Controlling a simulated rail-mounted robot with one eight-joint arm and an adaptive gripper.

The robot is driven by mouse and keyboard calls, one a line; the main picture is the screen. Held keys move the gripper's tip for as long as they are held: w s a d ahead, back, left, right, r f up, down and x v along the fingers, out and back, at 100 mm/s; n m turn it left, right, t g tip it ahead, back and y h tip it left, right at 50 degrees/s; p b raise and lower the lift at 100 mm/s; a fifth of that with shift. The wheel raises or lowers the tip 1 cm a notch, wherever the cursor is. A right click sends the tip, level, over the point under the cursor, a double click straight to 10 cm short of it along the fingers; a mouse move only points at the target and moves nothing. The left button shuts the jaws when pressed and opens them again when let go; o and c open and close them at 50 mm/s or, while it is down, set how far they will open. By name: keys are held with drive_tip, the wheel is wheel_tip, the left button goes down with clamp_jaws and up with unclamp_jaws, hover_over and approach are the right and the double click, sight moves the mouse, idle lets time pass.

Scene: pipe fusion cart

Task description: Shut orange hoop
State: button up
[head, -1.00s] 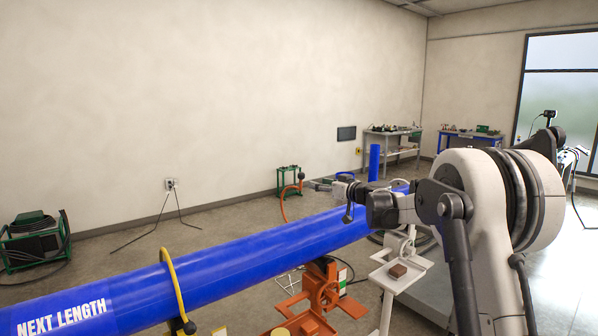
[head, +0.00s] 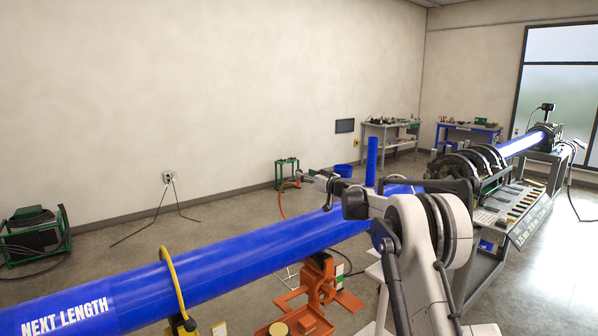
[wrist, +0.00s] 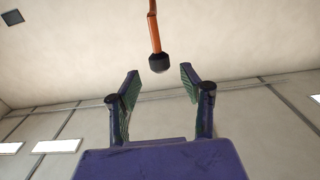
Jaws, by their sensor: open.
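The orange hoop (head: 282,203) stands up behind the blue pipe (head: 240,252) in the head view, its curved upper part clear of the pipe. Its lower end is hidden by the pipe. In the wrist view the orange bar (wrist: 154,32) ends in a black knob (wrist: 159,62). My gripper (wrist: 160,73) is open, with one finger on each side of the knob's line. The knob appears at or just beyond the fingertips; I see no contact. In the head view my gripper (head: 307,177) is small beside the hoop's top end.
A yellow hoop (head: 173,280) goes over the pipe at the left. An orange stand (head: 322,285) is under the pipe. The fusion machine (head: 490,190) stands at the right. The floor behind the pipe is mostly clear, with a green stand (head: 287,172) near the wall.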

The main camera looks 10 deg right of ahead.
sight(299, 170)
drive_tip(key=shift+p+x, duration=0.4)
drive_tip(key=shift+x, duration=2.05)
clamp_jaws()
